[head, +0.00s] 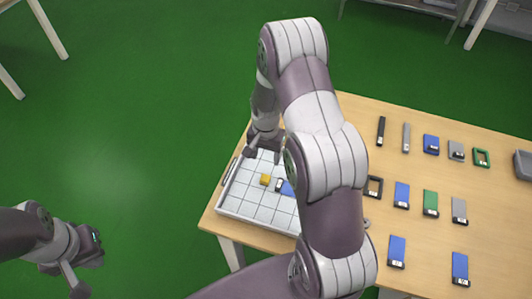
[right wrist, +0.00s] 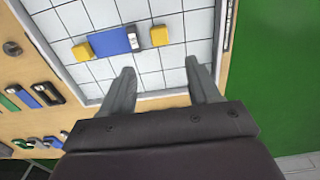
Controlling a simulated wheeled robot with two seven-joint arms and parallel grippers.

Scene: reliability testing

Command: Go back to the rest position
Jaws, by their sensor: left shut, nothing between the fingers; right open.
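My left gripper (head: 79,288) is at the lower left of the head view, over the green floor and away from the table. It is shut and empty. My right gripper (head: 264,150) is over the far part of the white gridded tray (head: 232,205), partly hidden by my right arm. In the right wrist view its two fingers (right wrist: 162,72) are spread open with nothing between them. Beyond the fingertips, a blue block with a white and black end (right wrist: 110,42) lies in the tray between two yellow blocks (right wrist: 82,52) (right wrist: 159,36).
The wooden table (head: 420,120) carries several blue, green, grey and black items in rows right of my arm, such as a blue one (head: 397,251). A grey container (head: 523,164) stands at the right edge. Left of the table is open green floor.

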